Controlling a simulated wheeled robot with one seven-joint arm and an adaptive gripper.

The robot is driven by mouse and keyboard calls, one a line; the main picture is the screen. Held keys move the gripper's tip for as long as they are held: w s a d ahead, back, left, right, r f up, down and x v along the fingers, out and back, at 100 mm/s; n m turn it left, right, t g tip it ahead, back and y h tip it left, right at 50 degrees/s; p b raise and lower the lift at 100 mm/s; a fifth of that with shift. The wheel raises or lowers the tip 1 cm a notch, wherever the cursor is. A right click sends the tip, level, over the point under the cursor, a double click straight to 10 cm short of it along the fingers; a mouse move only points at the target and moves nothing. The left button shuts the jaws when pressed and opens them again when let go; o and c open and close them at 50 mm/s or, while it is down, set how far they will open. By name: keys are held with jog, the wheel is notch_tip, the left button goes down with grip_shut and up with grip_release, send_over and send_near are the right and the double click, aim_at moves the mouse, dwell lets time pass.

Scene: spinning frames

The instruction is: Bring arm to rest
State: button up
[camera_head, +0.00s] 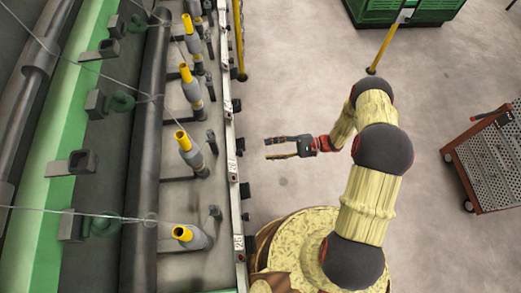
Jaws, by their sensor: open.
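My gripper (279,148) is at the middle of the head view, pointing left with its two fingers apart and nothing between them. It hangs over the bare floor, a short way right of the frame's numbered rail. My arm (375,145) reaches up from my base at the bottom and bends at the top, with the forearm coming back down and left to the gripper. It is covered in a pale yellow sleeve with dark joints.
The spinning frame's rail (232,165) runs along the left, with grey bobbins on yellow tubes (183,141) and thin threads. A perforated metal cart (490,160) stands at the right. A green crate (405,12) and a yellow pole (383,48) are at the top. Floor (300,60) between is clear.

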jog(key=shift+d, duration=0.7)
